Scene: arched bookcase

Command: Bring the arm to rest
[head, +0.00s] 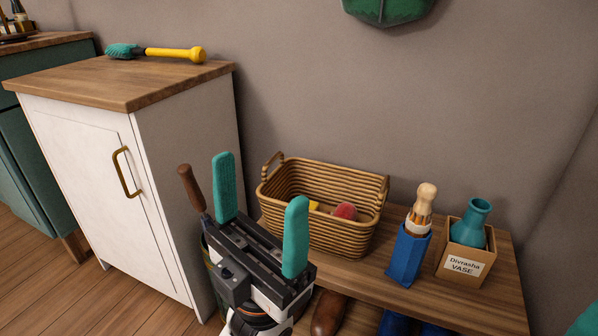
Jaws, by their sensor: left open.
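My left gripper (260,212) reaches up from the bottom of the head view, with its two teal fingers spread wide apart. Nothing is between the fingers. It stands in front of the wicker basket (336,238) and beside the white cabinet (180,180), and it hides the basket's lower left part. My right gripper cannot be made out.
The basket holds a red and a yellow item. A blue holder (407,255) with a wooden-topped item and a boxed teal vase (471,222) share its wooden bench (380,283). Shoes (328,313) sit below. A yellow-handled brush (170,54) lies on the cabinet.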

